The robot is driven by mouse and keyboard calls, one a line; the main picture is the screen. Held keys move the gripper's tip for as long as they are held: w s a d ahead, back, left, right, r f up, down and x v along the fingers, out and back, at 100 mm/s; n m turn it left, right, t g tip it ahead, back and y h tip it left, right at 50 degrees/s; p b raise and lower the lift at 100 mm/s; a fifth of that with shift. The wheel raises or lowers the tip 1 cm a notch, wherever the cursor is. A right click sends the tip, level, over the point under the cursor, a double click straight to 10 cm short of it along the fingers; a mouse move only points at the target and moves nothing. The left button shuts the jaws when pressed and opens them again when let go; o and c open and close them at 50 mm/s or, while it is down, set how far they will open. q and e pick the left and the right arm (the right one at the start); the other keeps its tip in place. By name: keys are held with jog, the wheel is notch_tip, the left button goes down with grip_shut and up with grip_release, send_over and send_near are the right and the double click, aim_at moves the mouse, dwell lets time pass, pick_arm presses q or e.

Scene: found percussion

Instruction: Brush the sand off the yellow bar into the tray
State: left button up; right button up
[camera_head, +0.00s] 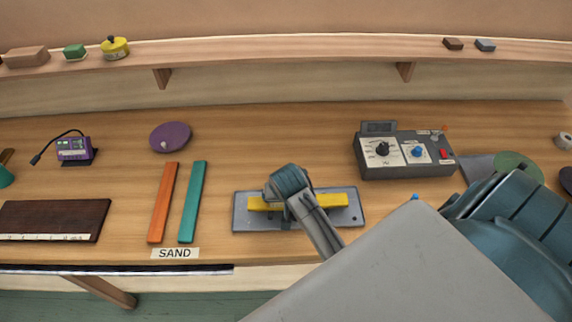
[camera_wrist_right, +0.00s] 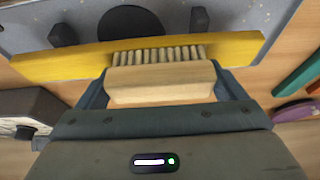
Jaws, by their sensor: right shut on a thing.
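The yellow bar (camera_head: 335,200) lies lengthwise over the grey tray (camera_head: 243,222) at the table's front middle. My right gripper (camera_head: 286,192) is over the bar, left of its middle, and hides part of it. In the right wrist view, this gripper is shut on a brush (camera_wrist_right: 160,85) with a pale wooden back. Its bristles point at the yellow bar (camera_wrist_right: 60,67) and appear to meet its near edge; whether they press on it I cannot tell. Small pale specks show on the tray (camera_wrist_right: 250,17). Sand on the bar cannot be made out. My left gripper is not in view.
An orange bar (camera_head: 162,203) and a teal bar (camera_head: 192,203) lie left of the tray, behind a SAND label (camera_head: 175,253). A dark wooden block (camera_head: 55,218) is at far left. A grey control box (camera_head: 405,157) stands behind, right. A purple disc (camera_head: 170,137) lies further back.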

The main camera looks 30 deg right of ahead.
jog(key=shift+s+a, duration=0.5)
jog(key=shift+s, duration=0.3)
notch_tip(320, 180, up, 5)
